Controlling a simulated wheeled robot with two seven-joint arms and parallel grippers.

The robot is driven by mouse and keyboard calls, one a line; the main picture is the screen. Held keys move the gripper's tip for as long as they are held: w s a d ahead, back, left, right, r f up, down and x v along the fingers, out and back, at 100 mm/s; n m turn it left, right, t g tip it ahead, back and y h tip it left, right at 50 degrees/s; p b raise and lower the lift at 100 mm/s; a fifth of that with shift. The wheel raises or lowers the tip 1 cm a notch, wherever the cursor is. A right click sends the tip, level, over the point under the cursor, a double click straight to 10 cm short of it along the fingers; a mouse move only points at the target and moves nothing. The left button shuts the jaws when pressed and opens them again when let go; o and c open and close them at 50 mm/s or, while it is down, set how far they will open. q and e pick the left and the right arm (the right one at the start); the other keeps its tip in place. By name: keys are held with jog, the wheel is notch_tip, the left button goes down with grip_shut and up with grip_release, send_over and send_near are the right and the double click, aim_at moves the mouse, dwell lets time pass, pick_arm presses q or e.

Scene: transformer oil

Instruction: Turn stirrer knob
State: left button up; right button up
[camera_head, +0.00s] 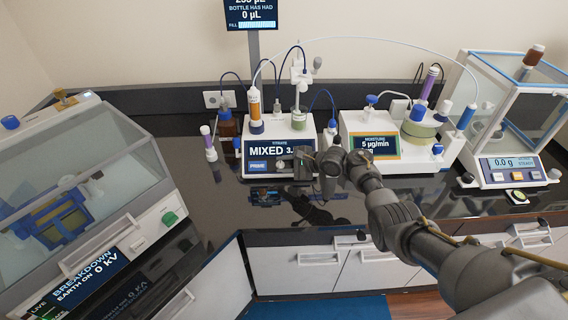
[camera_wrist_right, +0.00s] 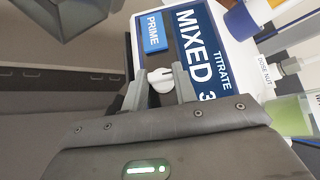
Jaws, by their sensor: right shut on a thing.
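The titrator (camera_head: 308,131) stands on the black bench, its dark front panel reading "TITRATE MIXED 3" with the rest covered by my gripper. The stirrer knob is a small white knob (camera_wrist_right: 160,81) low on that panel, beside the blue PRIME key (camera_wrist_right: 152,34). My right gripper (camera_wrist_right: 158,88) is shut on the knob, one finger on each side of it. In the head view my right gripper (camera_head: 291,165) reaches the panel's lower right part from the right. My left gripper is not in view.
The moisture meter (camera_head: 375,146), reading 5 µg/min, stands close right of the titrator. A balance with a glass case (camera_head: 511,172) is far right. The breakdown tester (camera_head: 82,190) fills the left. The bench front is mostly clear.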

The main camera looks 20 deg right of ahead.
dwell(0.5)
jog(key=o, duration=1)
jog(key=shift+a, duration=0.1)
jog(key=v, duration=1)
jog(key=shift+s+d+r+p, duration=0.2)
jog(key=shift+d+p, duration=0.1)
